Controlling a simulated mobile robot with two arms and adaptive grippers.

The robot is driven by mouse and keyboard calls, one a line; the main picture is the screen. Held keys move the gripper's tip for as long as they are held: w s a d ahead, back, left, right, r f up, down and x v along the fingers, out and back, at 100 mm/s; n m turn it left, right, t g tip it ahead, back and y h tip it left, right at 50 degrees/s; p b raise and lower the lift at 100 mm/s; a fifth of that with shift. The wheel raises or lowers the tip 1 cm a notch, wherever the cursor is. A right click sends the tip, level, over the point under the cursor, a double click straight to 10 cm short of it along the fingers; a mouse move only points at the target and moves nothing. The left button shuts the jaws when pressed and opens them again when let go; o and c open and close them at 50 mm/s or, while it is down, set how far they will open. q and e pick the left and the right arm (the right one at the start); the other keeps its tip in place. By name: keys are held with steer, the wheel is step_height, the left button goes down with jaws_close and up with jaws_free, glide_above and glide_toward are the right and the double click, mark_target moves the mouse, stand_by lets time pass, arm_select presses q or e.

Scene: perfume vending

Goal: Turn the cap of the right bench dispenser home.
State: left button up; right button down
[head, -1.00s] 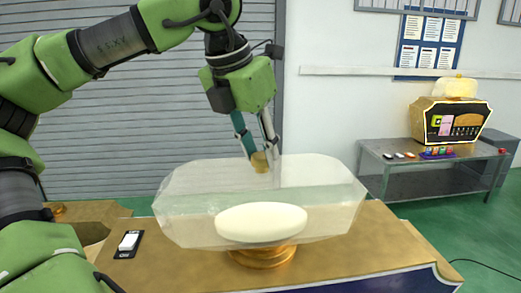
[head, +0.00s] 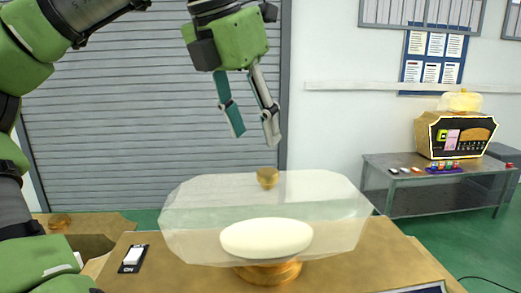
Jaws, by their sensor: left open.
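A large clear faceted dispenser (head: 340,215) with a white oval label (head: 266,238) stands upright on a gold foot (head: 268,273) on the wooden bench. A small gold cap (head: 267,178) sits at the middle of its top. My left gripper (head: 252,138) is above the cap, pointing down, with its fingers apart and nothing between them. A clear gap separates the fingertips from the cap. My right gripper is not in view.
The wooden bench top (head: 385,262) is bare to the right of the dispenser. A small black-and-white switch (head: 133,258) lies at its left. A grey table (head: 400,205) at the back right carries a gold-and-black machine (head: 455,135) and several small coloured items.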

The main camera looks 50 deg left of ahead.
arm_select(q)
steer(key=shift+v, duration=1.4)
